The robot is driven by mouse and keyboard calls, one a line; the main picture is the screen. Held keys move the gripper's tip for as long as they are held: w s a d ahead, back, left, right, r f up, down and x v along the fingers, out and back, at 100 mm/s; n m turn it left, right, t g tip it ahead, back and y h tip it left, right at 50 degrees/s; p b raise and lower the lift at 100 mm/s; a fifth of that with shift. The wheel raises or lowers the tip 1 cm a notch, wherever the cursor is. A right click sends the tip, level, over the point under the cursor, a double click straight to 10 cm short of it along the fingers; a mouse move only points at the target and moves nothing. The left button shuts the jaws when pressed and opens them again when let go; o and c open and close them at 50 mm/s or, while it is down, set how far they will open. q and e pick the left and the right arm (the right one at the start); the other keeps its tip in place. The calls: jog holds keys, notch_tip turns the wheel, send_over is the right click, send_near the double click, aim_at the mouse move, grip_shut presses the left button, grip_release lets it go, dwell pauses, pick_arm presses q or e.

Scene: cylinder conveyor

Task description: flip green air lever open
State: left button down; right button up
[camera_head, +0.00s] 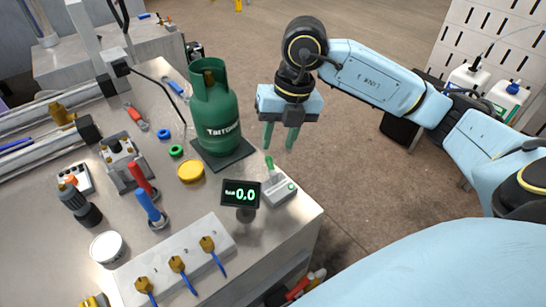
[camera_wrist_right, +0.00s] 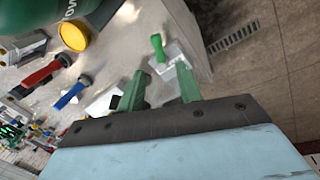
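The green air lever (camera_head: 269,168) stands up from a small pale base (camera_head: 281,190) at the table's right edge, beside the black display. It also shows in the right wrist view (camera_wrist_right: 157,46), just beyond the fingertips. My right gripper (camera_head: 279,146) is above and slightly behind the lever in the head view, pointing down, with its two green fingers apart and nothing between them. In the right wrist view the open fingers (camera_wrist_right: 162,82) are apart from the lever. My left gripper is not in view.
A green gas cylinder (camera_head: 215,110) stands on a dark plate left of my right gripper. A display reading 0.0 (camera_head: 240,195) stands next to the lever base. Red and blue handles (camera_head: 149,206) and a yellow disc (camera_head: 191,171) are further left. Open floor lies right of the table.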

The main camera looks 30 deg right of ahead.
aim_at(271, 165)
jog(key=f, duration=0.4)
jog(key=a+f, duration=0.1)
jog(key=f, duration=0.1)
jog(key=shift+w+a, duration=0.1)
jog(key=shift+w, duration=0.15)
jog(key=shift+c, duration=0.3)
grip_shut()
